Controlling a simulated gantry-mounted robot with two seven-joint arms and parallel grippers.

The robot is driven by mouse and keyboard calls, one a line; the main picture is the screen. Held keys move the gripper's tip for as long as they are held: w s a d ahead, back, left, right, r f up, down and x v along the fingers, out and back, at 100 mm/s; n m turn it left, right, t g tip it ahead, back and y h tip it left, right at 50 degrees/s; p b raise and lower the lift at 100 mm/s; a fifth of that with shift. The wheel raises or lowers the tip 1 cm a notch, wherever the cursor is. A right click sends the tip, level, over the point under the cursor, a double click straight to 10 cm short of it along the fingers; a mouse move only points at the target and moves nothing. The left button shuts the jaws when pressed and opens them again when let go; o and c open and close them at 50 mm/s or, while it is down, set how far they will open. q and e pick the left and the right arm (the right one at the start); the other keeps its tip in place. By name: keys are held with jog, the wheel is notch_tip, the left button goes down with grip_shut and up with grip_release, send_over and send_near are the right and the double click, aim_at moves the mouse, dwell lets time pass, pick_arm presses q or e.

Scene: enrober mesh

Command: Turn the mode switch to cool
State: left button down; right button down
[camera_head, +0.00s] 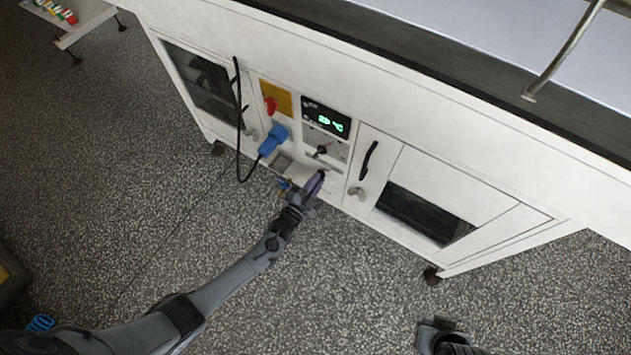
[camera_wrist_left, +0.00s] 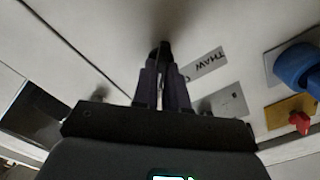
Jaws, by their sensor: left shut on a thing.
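My left gripper (camera_head: 318,180) reaches the front of the white cabinet, low on its control panel. In the left wrist view its two fingers (camera_wrist_left: 162,60) are shut on a small black piece, which I take to be the mode switch (camera_wrist_left: 163,47). The fingers hide most of it, so its pointing direction does not show. A label reading THAW (camera_wrist_left: 207,64) is beside it, with part of another label by the fingers. The word cool is not readable. My right gripper (camera_head: 445,335) is partly in view at the bottom edge; its fingers are unclear.
Above the gripper are a black knob (camera_head: 322,150) on a grey plate and a green-lit display (camera_head: 328,118). A red switch (camera_head: 270,104) on a yellow plate and a blue plug (camera_head: 272,140) with a black cable are to the left. A door handle (camera_head: 369,160) is to the right.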

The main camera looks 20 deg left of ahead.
pick_arm(q)
jog(key=c, duration=1.2)
grip_release()
jog(key=shift+o, duration=0.2)
jog(key=s+a+p, duration=0.2)
jog(key=s+p, duration=0.2)
jog(key=s, duration=0.6)
jog(key=shift+s+p, duration=0.3)
